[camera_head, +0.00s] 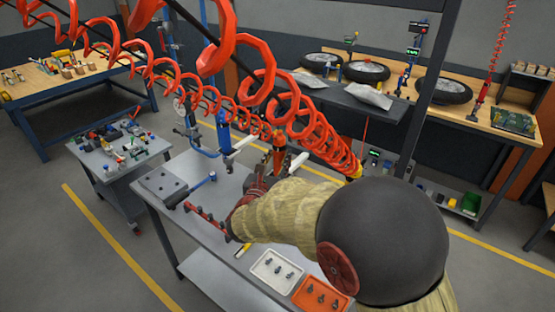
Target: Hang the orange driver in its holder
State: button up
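The orange driver (277,139) appears upright beyond the work table's far edge, among the red hose coils, with a dark lower part. My gripper (262,183) is dark and red, at the end of my tan-sleeved arm, just below and beside the driver. The sleeve and clutter hide its fingertips, so I cannot tell whether it touches the driver. Pale arms, possibly the holder (241,143), stick out from a blue stand (223,130) left of the driver. Another pale piece (298,161) is to its right. How the driver sits relative to them is unclear.
Coiled red hoses (234,52) cross the view above the grey table (210,246). The table bears a red bar (206,222), a blue-ended tool (201,184), a white tray (277,270) and an orange tray (321,295). A tool cart (118,169) stands left, with floor between.

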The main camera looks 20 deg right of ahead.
jog(key=shift+o, duration=1.3)
jog(key=shift+f, duration=0.2)
jog(key=v, duration=1.2)
jog(key=shift+a, duration=0.1)
